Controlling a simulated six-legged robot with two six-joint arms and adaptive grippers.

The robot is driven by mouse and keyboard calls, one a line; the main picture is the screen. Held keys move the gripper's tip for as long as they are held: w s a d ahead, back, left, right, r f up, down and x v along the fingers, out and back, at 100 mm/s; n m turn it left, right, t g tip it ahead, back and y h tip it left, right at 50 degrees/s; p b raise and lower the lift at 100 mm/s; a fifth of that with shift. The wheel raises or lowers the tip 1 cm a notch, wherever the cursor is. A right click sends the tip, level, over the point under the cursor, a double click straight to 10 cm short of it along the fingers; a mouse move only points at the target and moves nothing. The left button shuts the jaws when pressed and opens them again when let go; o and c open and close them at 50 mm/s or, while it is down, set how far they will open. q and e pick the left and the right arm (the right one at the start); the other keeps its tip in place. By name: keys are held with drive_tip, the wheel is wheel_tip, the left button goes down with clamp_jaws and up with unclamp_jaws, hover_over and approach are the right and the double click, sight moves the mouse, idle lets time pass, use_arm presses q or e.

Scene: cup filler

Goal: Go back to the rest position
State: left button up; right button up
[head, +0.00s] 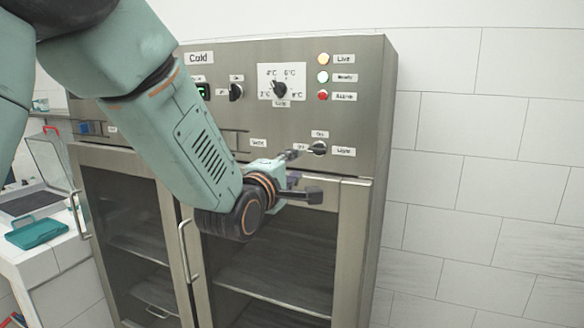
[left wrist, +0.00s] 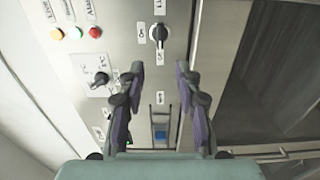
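My left arm reaches in from the upper left across the front of a steel cabinet (head: 225,60) labelled "Cold". My left gripper (head: 305,174) is near a black rotary knob (head: 319,148) at the right of the panel. In the left wrist view the gripper (left wrist: 158,72) is open, its two fingers apart with nothing between them. The knob (left wrist: 158,33) shows beyond the fingertips, apart from them. My right gripper is in neither view.
The cabinet has glass doors (head: 275,258) with vertical handles (head: 187,250). A temperature dial (head: 279,88) and indicator lights (head: 323,77) are on the panel. A white counter with a teal tray (head: 36,233) stands at left. A tiled wall (head: 480,190) is at right.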

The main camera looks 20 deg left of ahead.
use_arm(q)
drive_tip(key=s+f+m+g+b, duration=0.3)
drive_tip(key=s+f+m, duration=0.2)
drive_tip(key=f, duration=0.8)
drive_tip(key=s+f+m+g+b, duration=0.25)
drive_tip(key=s+f+m, duration=0.25)
drive_tip(key=f, duration=0.7)
drive_tip(key=s+f+m+g+b, duration=0.2)
drive_tip(key=s+f+m+g, duration=0.25)
drive_tip(key=f, duration=0.85)
drive_tip(key=s+f+m+g+b, duration=0.3)
drive_tip(key=s+f+g+b, duration=0.5)
drive_tip(key=s+f, duration=2)
drive_tip(key=s+b, duration=0.1)
drive_tip(key=b, duration=0.1)
drive_tip(key=shift+s+y+b, duration=0.3)
drive_tip(key=shift+s+b, duration=0.05)
drive_tip(key=shift+s, duration=0.05)
drive_tip(key=shift+r, duration=0.1)
